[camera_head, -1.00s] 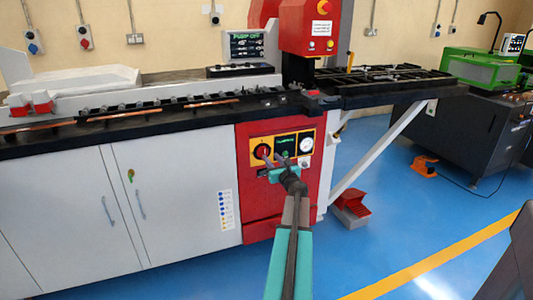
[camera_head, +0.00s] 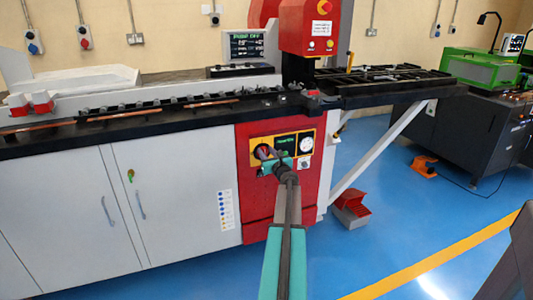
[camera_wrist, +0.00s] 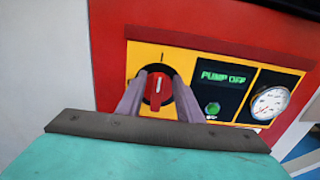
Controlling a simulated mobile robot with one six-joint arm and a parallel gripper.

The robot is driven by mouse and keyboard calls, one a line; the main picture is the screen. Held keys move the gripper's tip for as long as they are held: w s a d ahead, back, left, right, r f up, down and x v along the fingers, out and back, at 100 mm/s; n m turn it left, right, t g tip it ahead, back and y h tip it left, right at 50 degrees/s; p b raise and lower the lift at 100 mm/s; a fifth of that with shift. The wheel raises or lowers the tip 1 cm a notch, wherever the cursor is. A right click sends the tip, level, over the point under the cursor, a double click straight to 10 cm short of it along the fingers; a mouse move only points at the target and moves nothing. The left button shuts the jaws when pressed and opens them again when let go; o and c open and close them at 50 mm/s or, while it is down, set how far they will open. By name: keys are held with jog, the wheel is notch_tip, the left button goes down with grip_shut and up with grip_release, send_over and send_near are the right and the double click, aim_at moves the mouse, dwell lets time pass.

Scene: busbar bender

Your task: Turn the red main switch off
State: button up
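The red main switch (camera_wrist: 158,91) is a rotary knob with a black rim on the yellow control panel. Its handle stands upright with a white mark, below a short vertical line on the panel. In the head view the switch (camera_head: 261,152) is partly hidden by my gripper (camera_head: 270,159). In the wrist view my gripper (camera_wrist: 159,82) is open, with one finger on each side of the red handle. A gap shows beside the handle; I cannot tell whether either finger touches it.
Right of the switch are a display reading PUMP OFF (camera_wrist: 222,77), a green button (camera_wrist: 213,108) and a gauge (camera_wrist: 270,103). The black worktop (camera_head: 150,126) juts out above the panel. A red foot pedal (camera_head: 350,204) stands on the blue floor at right.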

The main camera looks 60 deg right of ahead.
grip_shut()
jog(key=shift+f+n+b, duration=0.15)
jog(key=shift+n+b, duration=0.15)
jog(key=shift+b, duration=0.35)
jog(key=n+b, duration=0.5)
jog(key=b, duration=0.2)
jog(key=w+a+f+n+b, duration=0.1)
jog(key=n+b, duration=0.5)
jog(key=b, duration=0.1)
jog(key=a+f+n+b, duration=0.1)
jog(key=n+b, duration=0.5)
jog(key=b, duration=0.2)
jog(key=shift+w+f, duration=0.15)
jog(key=shift+f, duration=0.1)
